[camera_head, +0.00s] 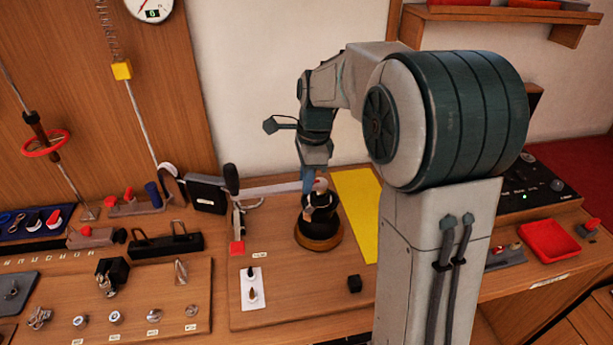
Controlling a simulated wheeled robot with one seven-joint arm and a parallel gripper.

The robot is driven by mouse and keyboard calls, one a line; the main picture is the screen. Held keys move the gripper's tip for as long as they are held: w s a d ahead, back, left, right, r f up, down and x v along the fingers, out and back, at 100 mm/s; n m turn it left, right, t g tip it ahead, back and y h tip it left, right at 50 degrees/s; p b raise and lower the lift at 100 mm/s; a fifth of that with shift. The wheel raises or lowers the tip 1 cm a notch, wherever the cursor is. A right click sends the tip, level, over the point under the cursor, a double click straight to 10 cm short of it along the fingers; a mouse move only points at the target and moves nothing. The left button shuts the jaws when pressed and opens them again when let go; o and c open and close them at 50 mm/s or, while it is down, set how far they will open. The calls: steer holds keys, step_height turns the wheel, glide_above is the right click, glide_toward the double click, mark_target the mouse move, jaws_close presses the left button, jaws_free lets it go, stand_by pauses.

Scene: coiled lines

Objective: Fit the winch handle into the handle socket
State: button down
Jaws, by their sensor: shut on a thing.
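My gripper (314,187) points down just above the black winch drum (320,222) with its brown round base.
A white plate (252,288) and a black cube (354,284) lie in front. A yellow strip (358,210) lies right. My arm hides part of the bench.

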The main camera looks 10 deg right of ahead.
steer(key=c, duration=0.8)
jaws_free()
step_height(320, 180, up, 5)
steer(key=p, duration=0.4)
steer(key=shift+r, duration=0.1)
